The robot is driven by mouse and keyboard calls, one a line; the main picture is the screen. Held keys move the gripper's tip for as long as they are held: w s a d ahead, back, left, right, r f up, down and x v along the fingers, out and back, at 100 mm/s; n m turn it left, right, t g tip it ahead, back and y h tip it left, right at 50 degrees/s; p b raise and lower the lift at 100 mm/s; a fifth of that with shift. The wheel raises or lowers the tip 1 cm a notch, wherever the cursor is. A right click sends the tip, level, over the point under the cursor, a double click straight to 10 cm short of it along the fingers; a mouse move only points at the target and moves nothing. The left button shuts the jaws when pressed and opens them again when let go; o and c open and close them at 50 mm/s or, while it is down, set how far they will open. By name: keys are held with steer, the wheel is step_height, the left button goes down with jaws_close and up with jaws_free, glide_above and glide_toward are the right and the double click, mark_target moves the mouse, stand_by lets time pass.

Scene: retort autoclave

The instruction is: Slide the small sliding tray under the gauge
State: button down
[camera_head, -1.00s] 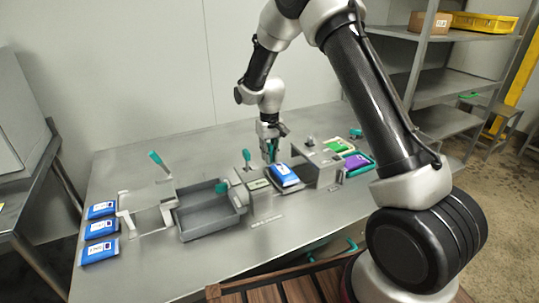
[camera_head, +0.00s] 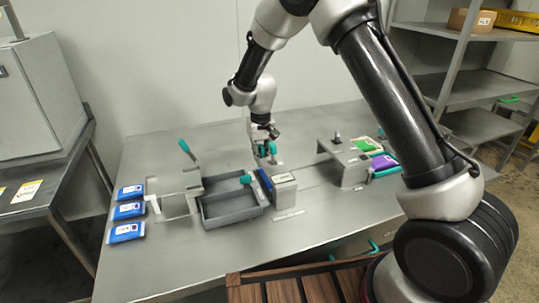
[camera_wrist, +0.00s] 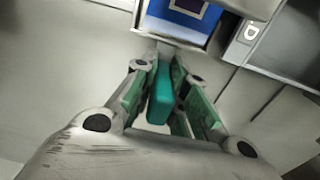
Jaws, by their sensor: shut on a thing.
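The small sliding tray shows in the wrist view as a grey rim (camera_wrist: 172,37) around a blue pouch (camera_wrist: 186,20). Its upright teal handle (camera_wrist: 161,95) stands between my fingers. My gripper (camera_wrist: 160,88) is shut on this handle. In the head view my gripper (camera_head: 264,152) is just behind the blue pouch (camera_head: 265,179). The pouch lies against the left side of a grey block with a pale label plate (camera_head: 284,178), apparently the gauge. The block and my gripper hide much of the tray, so how far it is under the gauge cannot be told.
Several blue pouches (camera_head: 128,211) lie at the table's left. Bare table lies between block and bridge.

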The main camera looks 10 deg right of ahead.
steer(key=shift+a, duration=0.25)
steer(key=c, duration=1.4)
jaws_free()
steer(key=shift+a, duration=0.1)
steer(key=shift+c, duration=0.2)
step_height(320, 180, up, 12)
steer(key=shift+f, duration=0.15)
